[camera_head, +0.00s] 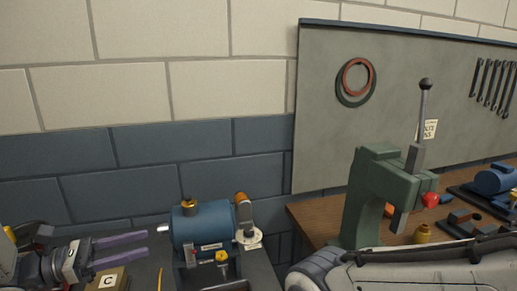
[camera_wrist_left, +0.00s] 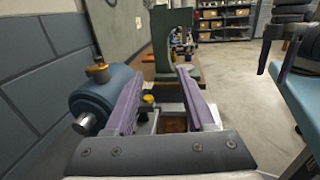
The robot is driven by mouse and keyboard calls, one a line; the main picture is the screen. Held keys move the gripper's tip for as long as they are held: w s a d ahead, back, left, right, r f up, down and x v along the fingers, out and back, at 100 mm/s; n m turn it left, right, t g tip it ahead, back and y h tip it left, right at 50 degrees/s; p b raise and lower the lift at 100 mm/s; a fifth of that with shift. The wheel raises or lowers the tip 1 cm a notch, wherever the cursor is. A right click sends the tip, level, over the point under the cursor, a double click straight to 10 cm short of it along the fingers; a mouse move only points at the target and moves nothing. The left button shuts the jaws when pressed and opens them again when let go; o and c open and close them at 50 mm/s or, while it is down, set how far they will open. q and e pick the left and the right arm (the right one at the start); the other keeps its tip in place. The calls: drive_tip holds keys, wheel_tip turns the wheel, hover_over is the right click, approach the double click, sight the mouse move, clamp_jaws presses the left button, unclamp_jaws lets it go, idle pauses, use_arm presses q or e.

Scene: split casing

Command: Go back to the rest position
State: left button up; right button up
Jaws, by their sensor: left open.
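My left gripper (camera_head: 121,245) comes in from the left in the head view, with its two purple fingers apart and nothing between them. In the left wrist view the fingers (camera_wrist_left: 168,105) are also spread and empty. A blue cylindrical casing (camera_head: 202,226) with a metal shaft and a brass-coloured cap stands to the right of the fingertips, apart from them. The casing (camera_wrist_left: 100,97) shows to the left of the fingers in the left wrist view.
A green press (camera_head: 366,200) with a long lever and red knob stands on a wooden bench (camera_head: 315,220). A box marked C (camera_head: 110,279) sits below my left gripper. A grey pegboard (camera_head: 420,80) holds rings and wrenches. Open floor (camera_wrist_left: 235,75) shows beyond the fingers.

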use_arm(q)
drive_tip(key=s+d+f+m+g+y, duration=0.2)
drive_tip(key=s+d+m+g, duration=0.25)
drive_tip(key=d, duration=0.35)
drive_tip(key=s+d+f+m+g+y, duration=0.2)
drive_tip(key=s+d+m+g, duration=0.1)
drive_tip(key=d+m+g, duration=0.3)
drive_tip(key=s+d+f+m+t+y, duration=0.1)
drive_tip(key=s+d+f+m+y, duration=0.1)
drive_tip(key=s+m+y, duration=0.3)
drive_tip(key=s+d+f+m+t+y, duration=0.2)
drive_tip(key=s+d+m+y, duration=0.2)
drive_tip(key=m, duration=1)
drive_tip(key=s+y, duration=0.2)
drive_tip(key=s, duration=0.1)
drive_tip(key=shift+s+d+f, duration=0.2)
drive_tip(key=shift+d+f, duration=0.2)
drive_tip(key=shift+m, duration=0.25)
